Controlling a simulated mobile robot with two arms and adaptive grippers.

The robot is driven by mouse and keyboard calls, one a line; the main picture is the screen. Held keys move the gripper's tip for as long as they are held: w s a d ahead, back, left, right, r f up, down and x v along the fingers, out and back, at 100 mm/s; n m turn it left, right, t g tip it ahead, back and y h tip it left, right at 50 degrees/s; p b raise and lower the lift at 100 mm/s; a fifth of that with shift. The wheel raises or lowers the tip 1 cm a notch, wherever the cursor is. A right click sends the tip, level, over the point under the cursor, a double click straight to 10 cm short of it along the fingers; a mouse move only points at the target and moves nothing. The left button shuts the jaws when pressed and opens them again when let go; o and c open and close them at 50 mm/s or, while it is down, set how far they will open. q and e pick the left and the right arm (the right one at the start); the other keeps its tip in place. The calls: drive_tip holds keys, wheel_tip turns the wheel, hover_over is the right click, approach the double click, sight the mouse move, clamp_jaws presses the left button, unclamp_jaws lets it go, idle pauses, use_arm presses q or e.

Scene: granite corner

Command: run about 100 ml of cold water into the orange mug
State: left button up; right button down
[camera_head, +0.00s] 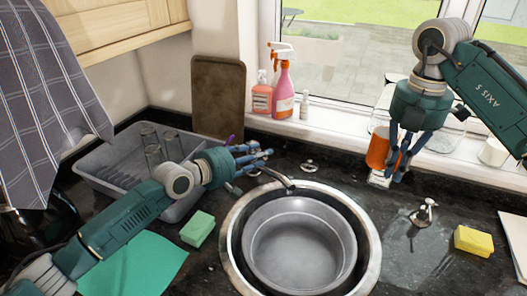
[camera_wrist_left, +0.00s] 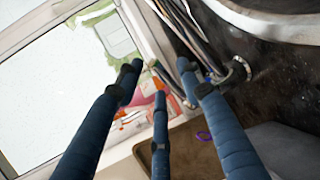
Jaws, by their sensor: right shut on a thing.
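The orange mug (camera_head: 377,148) is at the right in the head view, by the window sill. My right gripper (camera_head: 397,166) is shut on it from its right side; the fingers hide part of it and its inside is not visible. My left gripper (camera_head: 262,158) is open and empty beside the dark curved spout (camera_head: 277,179) behind the sink. In the left wrist view its fingers (camera_wrist_left: 160,85) are spread, with chrome pipework (camera_wrist_left: 180,35) close beyond them. A small chrome fitting (camera_head: 309,166) stands behind the sink, and another (camera_head: 425,212) stands right of it.
A round grey basin (camera_head: 264,226) sits in the sink. A grey dish rack (camera_head: 112,178) with glasses is at the left. A green sponge (camera_head: 198,229) and yellow sponge (camera_head: 473,241) flank the sink. Bottles (camera_head: 284,92) stand on the sill, near a brown board (camera_head: 218,98).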

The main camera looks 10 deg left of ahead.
use_arm(q)
drive_tip(key=shift+x, duration=1.1)
use_arm(e)
drive_tip(key=shift+s+r, duration=0.15)
drive_tip(key=shift+r, duration=0.1)
use_arm(q)
drive_tip(key=shift+w+d, duration=0.1)
clamp_jaws()
